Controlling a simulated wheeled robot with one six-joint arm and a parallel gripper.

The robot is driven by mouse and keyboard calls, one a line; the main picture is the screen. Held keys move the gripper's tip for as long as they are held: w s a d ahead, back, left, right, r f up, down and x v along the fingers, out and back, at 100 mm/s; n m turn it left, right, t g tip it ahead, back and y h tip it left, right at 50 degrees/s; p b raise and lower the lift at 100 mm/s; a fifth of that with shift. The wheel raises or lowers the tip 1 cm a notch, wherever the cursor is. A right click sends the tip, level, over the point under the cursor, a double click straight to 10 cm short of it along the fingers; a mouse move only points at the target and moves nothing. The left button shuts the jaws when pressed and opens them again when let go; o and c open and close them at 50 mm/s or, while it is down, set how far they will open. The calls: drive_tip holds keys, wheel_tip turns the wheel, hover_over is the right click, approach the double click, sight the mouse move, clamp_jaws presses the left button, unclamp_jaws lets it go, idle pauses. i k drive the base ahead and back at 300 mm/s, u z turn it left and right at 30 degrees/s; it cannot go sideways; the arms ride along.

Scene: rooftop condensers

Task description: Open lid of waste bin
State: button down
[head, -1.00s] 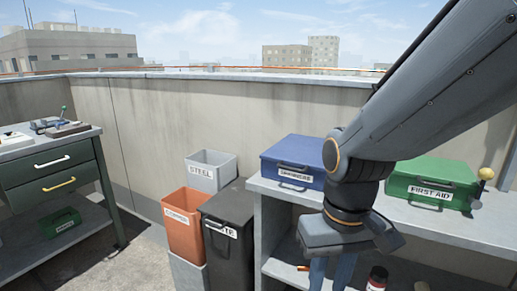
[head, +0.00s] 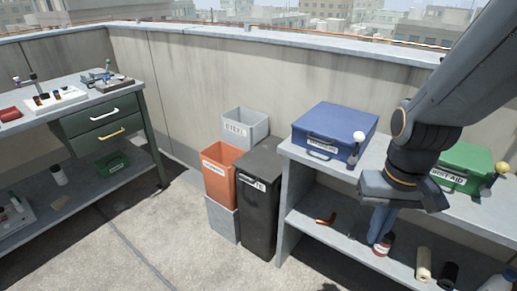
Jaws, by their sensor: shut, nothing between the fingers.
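The waste bin (head: 259,211) is a tall dark grey bin with a white label, partly readable as "TE". Its flat dark lid (head: 262,163) lies shut on top. The bin stands on the floor left of the grey shelf unit. My gripper (head: 381,228) hangs to the right of the bin, in front of the shelf unit, pointing down. Its bluish fingers are together with nothing seen between them. My gripper is well apart from the lid.
An orange bin (head: 219,168) and a grey "STEEL" bin (head: 245,126) stand beside the waste bin. The shelf unit (head: 291,213) carries a blue box (head: 336,131) and a green first aid box (head: 466,168). A workbench (head: 72,136) stands left. Floor in front is clear.

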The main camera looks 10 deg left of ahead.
sight(263, 162)
drive_tip(key=z, duration=1.55)
drive_tip(key=k, duration=1.15)
drive_tip(key=u, duration=1.75)
drive_tip(key=i, duration=0.5)
drive_tip(key=u, duration=0.05)
